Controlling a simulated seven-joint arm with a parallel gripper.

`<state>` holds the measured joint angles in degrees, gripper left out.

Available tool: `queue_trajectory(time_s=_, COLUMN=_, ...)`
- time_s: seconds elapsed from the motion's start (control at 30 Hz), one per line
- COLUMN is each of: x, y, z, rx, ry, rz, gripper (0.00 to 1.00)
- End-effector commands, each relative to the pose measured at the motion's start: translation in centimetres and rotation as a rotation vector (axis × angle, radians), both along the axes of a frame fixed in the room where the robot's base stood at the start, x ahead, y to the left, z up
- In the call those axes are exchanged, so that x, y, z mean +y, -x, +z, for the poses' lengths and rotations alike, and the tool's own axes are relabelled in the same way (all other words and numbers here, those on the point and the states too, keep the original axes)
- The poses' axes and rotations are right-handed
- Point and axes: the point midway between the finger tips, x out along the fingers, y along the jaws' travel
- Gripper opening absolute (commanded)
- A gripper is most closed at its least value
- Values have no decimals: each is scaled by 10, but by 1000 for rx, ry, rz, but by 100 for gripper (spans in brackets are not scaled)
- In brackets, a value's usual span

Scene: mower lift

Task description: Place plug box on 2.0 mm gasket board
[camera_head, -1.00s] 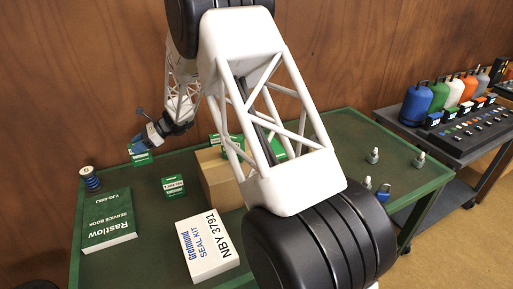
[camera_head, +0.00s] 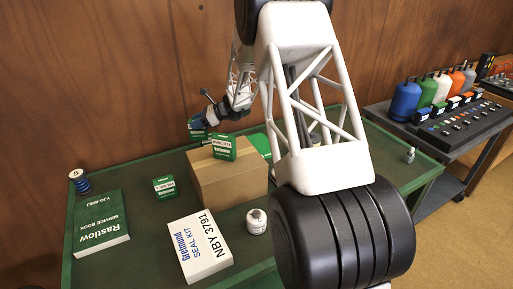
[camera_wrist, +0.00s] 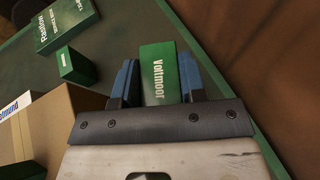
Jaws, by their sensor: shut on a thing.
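My gripper (camera_wrist: 159,80) is shut on a green box (camera_wrist: 158,72) marked "Voltmoor", held between its two blue fingers. In the head view my gripper (camera_head: 200,125) is behind the cardboard box, near the wooden wall, and the held box (camera_head: 198,135) is partly hidden. It appears to be above the table. Another green box (camera_head: 223,148) sits on the cardboard box, just right of my gripper, and one more (camera_head: 164,187) lies on the table. Their small labels are hard to read. I cannot identify the 2.0 mm gasket board; a flat green thing (camera_head: 260,145) is partly hidden behind my arm.
A cardboard box (camera_head: 230,188) stands mid-table. The service book (camera_head: 101,222), a seal kit box (camera_head: 201,247), a white bottle (camera_head: 256,221) and a spool-like item (camera_head: 79,181) stand around it. A cart (camera_head: 450,135) with coloured canisters is at right. The left table is partly clear.

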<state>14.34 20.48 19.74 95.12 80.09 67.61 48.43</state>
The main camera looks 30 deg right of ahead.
Motion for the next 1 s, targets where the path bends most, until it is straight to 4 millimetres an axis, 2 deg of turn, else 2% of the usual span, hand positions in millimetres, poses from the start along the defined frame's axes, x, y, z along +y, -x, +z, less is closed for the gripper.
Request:
queue_trajectory(time_s=0.03, x=-17, y=1, z=1, rx=0, ry=0, rz=-24, gripper=9)
queue_trajectory(time_s=0.1, x=-39, y=2, z=1, rx=0, ry=0, rz=-55, gripper=9)
queue_trajectory(time_s=0.6, x=-189, y=25, z=4, rx=0, ry=-1, rz=-275, gripper=9)
queue_trajectory(time_s=0.8, x=-230, y=36, z=4, rx=1, ry=0, rz=-338, gripper=9)
queue_trajectory(time_s=1.0, x=-248, y=42, z=5, rx=1, ry=-1, rz=-365, gripper=9)
